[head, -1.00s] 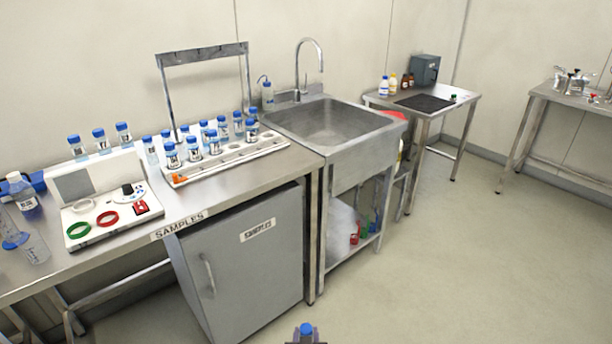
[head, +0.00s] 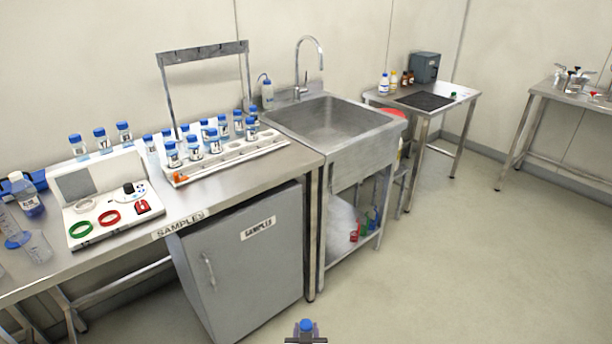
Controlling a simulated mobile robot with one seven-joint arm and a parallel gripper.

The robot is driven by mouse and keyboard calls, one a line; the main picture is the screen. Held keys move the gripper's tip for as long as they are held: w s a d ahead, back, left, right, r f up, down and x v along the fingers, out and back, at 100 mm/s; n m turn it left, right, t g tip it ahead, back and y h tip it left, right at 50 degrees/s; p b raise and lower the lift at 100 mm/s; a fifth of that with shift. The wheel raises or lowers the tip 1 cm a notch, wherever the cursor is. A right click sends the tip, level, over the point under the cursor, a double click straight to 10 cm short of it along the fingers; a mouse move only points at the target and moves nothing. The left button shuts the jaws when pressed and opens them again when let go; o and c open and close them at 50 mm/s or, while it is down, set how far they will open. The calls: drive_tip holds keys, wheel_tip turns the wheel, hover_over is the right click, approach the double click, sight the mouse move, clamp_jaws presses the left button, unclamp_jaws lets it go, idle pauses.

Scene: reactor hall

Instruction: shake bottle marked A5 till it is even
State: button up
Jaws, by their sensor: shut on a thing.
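At the bottom edge of the head view, my gripper (head: 306,337) is shut on a bottle with a blue cap (head: 306,325). Only the cap and a little below it show; the body, its contents and any marking are cut off by the frame edge. The gripper is in front of the bench, low and away from it. Several other blue-capped bottles (head: 196,151) stand in a white rack (head: 258,151) on the bench. Their labels are too small to read, so I cannot tell which is A5.
The bench marked SAMPLES (head: 285,172) carries a white instrument (head: 102,200) with more bottles behind it. A grey cabinet (head: 245,275) stands under it. A steel sink (head: 335,122) adjoins on the right. A side table (head: 445,102) stands farther back. The floor (head: 480,260) at right is clear.

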drive_tip(key=shift+f+b, duration=1.7)
drive_tip(key=shift+f, duration=0.6)
drive_tip(key=shift+f, duration=0.1)
